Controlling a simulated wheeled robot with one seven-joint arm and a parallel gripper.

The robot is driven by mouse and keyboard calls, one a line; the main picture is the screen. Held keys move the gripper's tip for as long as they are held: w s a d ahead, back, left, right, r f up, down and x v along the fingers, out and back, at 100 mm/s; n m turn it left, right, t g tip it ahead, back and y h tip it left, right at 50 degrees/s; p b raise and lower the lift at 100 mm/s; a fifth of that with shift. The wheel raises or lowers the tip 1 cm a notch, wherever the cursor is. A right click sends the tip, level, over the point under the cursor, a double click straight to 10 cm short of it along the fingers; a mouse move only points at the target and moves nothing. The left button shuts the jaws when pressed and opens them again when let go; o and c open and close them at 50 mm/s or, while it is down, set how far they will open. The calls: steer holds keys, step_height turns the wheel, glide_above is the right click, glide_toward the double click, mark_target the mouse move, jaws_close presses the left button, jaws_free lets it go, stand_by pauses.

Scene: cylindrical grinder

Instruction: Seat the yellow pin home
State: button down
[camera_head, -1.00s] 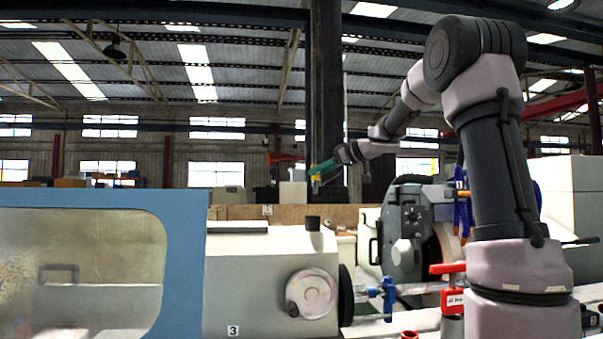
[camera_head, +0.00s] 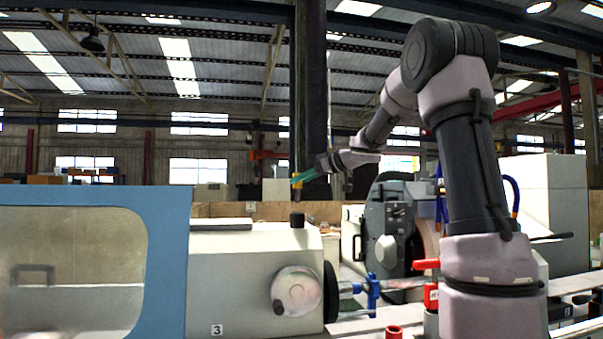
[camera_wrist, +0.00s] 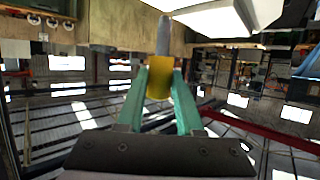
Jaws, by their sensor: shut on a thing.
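The yellow pin (camera_wrist: 158,78) is between the two teal fingers of my gripper (camera_wrist: 160,88) in the wrist view. Its grey shank (camera_wrist: 163,36) sticks out beyond the fingertips, toward the white surface at the top of that picture. In the head view my gripper (camera_head: 297,180) is above the pale machine housing, and the yellow pin (camera_head: 297,182) shows small at its tip. A dark upright cylinder (camera_head: 297,221) stands on the housing below the pin, with a gap between them. I cannot tell whether they line up in depth. No seat hole is visible.
The pale housing (camera_head: 238,262) carries a round handwheel (camera_head: 297,293). A blue-framed guard (camera_head: 170,255) is at the left. A grey wheel head (camera_head: 388,235), a blue clamp (camera_head: 373,291) and a red-topped part (camera_head: 428,266) are to the right. Air around my gripper is clear.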

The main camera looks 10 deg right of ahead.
steer(key=shift+f, duration=1)
steer(key=shift+f, duration=0.55)
stand_by(0.9)
steer(key=shift+f, duration=0.35)
steer(key=shift+f, duration=1.65)
steer(key=shift+c, duration=2.3)
jaws_free()
steer(key=shift+s, duration=0.1)
steer(key=v, duration=1)
steer(key=shift+s+d, duration=0.25)
steer(key=shift+r, duration=0.15)
